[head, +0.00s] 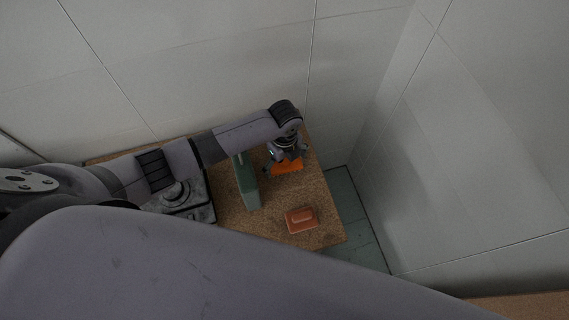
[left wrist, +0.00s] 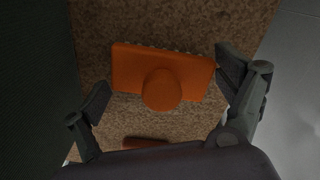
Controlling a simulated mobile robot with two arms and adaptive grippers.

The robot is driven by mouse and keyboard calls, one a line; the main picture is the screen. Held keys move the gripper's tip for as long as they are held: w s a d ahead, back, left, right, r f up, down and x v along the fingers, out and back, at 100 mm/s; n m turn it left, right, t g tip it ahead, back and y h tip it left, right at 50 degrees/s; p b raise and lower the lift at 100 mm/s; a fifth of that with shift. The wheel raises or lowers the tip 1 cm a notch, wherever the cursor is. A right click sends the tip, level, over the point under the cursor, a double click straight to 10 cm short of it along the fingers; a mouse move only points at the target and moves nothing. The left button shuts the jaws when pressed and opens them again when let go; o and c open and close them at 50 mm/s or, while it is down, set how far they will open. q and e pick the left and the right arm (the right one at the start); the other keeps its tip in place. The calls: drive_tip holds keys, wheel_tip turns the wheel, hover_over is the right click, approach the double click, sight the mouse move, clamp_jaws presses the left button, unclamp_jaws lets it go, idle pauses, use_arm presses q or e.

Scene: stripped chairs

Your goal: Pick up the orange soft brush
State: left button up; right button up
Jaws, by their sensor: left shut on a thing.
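The orange soft brush (head: 287,168) is at the right part of the brown speckled tabletop in the head view. In the left wrist view the brush (left wrist: 140,65) shows a flat orange body with a round knob, and pale bristles show along its far edge. I cannot tell whether the brush is clear of the tabletop. My right gripper is not in view.
A red-orange block-like thing with a raised grip (head: 301,214) lies nearer the table's front right corner. A green upright box (head: 247,187) stands left of the brush, and a dark grey device (head: 197,205) farther left. The tabletop (head: 262,225) ends near a tiled wall.

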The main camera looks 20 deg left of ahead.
use_arm(q)
drive_tip(key=shift+c, duration=1)
wheel_tip(320, 180, up, 20)
drive_tip(key=o, duration=0.6)
drive_tip(key=c, duration=0.4)
